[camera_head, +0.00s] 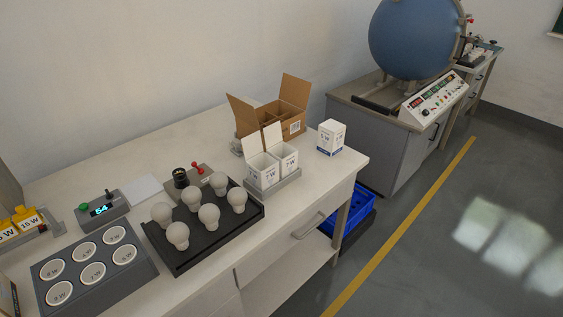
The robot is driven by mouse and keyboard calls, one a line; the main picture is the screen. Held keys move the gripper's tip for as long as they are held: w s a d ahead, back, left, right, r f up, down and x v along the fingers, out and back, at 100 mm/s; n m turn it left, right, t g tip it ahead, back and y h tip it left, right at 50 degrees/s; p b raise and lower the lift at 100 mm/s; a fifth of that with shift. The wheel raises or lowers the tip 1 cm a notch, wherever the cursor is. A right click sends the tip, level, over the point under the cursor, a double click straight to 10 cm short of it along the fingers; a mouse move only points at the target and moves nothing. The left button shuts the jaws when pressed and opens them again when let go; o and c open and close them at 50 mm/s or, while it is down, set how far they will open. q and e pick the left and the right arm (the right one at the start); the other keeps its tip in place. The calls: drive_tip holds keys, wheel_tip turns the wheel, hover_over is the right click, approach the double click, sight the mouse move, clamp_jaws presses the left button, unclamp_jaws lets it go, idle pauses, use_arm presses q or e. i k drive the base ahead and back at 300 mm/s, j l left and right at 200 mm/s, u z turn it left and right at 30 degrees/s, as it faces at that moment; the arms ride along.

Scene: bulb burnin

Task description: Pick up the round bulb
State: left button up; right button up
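Several white bulbs with rounded heads stand in two rows on a black tray (182,268) on the bench. The near row holds one bulb (178,235) at left, a second bulb (209,215) in the middle and a third bulb (237,199) at right. Behind them are a left bulb (161,212), a middle bulb (191,198) and a right bulb (219,182). They look much alike; I cannot tell which one is meant by the round bulb. Neither of my grippers shows in the view.
A grey block (122,290) with several labelled round cups lies left of the tray. A display box (102,208) stands behind it. Two open white cartons (287,157), a brown carton (293,92) and a closed white box (331,137) stand right. The bench front (230,262) is bare.

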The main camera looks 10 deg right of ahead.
sight(237, 196)
drive_tip(key=i+l+u, duration=0.15)
drive_tip(key=l, duration=0.2)
drive_tip(key=i+l+u, duration=0.1)
drive_tip(key=i+l, duration=0.15)
drive_tip(key=i+l+u, duration=0.15)
drive_tip(key=l, duration=0.35)
